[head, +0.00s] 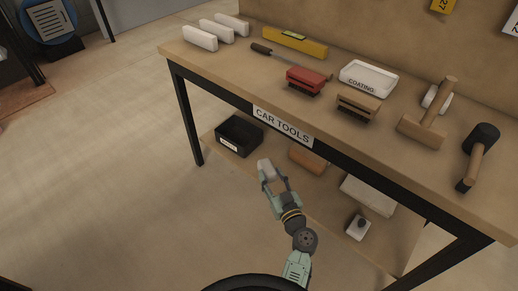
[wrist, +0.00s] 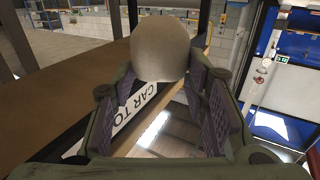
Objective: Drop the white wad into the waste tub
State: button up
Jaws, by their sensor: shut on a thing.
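My gripper (head: 270,178) is shut on a whitish wad (head: 266,166), in front of the table and below its front edge in the head view. In the wrist view the wad (wrist: 162,48) looks pale grey, rounded on top, and sits between the two ridged finger pads (wrist: 160,98). A black open box (head: 239,135) with a small white label stands on the lower shelf, left of and behind my gripper. Its label is too small to read, so I cannot tell whether it is the waste tub. No other tub stands out.
The table (head: 215,75), labelled CAR TOOLS, carries white blocks (head: 200,38), a yellow level (head: 295,42), brushes (head: 305,80), a white COATING tray (head: 368,80) and mallets (head: 425,118). Below lie an orange-brown block (head: 308,160) and pale items. Floor at left is clear.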

aim_at(243, 141)
jog(key=i+j+z, duration=0.15)
jog(key=z, duration=0.75)
jog(key=i+j+z, duration=0.1)
jog(key=j+z, duration=0.25)
jog(key=i+j+z, duration=0.1)
jog(key=j+z, duration=0.2)
jog(key=j, duration=0.25)
jog(key=j+z, duration=0.35)
jog(key=j, duration=0.65)
jog(key=j+z, duration=0.1)
jog(key=j, duration=2.2)
jog(key=k, duration=0.1)
